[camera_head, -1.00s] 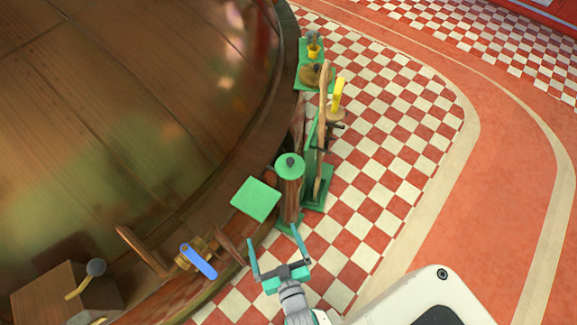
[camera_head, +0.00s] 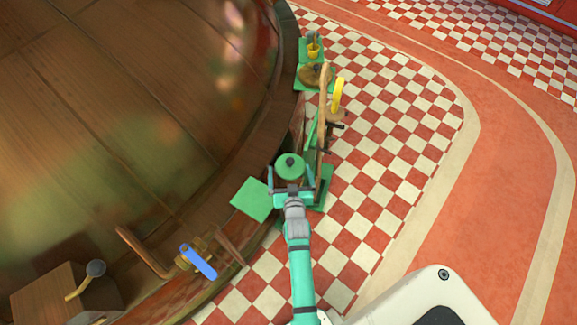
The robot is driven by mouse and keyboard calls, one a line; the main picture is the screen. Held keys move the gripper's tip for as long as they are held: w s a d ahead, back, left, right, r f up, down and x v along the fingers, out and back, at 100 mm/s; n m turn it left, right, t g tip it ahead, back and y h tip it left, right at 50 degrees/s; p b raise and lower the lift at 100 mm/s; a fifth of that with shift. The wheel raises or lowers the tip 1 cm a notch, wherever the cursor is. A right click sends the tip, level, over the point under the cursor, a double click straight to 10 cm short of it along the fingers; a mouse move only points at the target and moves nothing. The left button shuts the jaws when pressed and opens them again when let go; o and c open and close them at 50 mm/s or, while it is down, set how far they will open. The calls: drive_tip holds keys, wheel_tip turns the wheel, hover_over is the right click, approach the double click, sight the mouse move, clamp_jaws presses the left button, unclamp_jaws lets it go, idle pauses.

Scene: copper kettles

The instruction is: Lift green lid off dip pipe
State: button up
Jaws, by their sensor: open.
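The green round lid (camera_head: 290,164) with a dark knob sits on top of the upright dip pipe beside the large copper kettle. My gripper (camera_head: 290,175) is open at the lid, with one finger on its left side and one on its right. The gripper body hides the pipe below the lid. I cannot tell whether the fingers touch the lid.
The copper kettle (camera_head: 120,90) fills the left. A flat green plate (camera_head: 254,199) lies left of my gripper. A blue-handled valve (camera_head: 199,262) and a copper pipe stand lower left. The checkered floor is clear to the right.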

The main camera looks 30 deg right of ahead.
sight(289, 158)
drive_tip(key=shift+x, duration=0.9)
drive_tip(key=shift+d+x, duration=0.2)
drive_tip(key=shift+x, duration=2.6)
drive_tip(key=shift+r, duration=0.1)
drive_tip(key=c, duration=1)
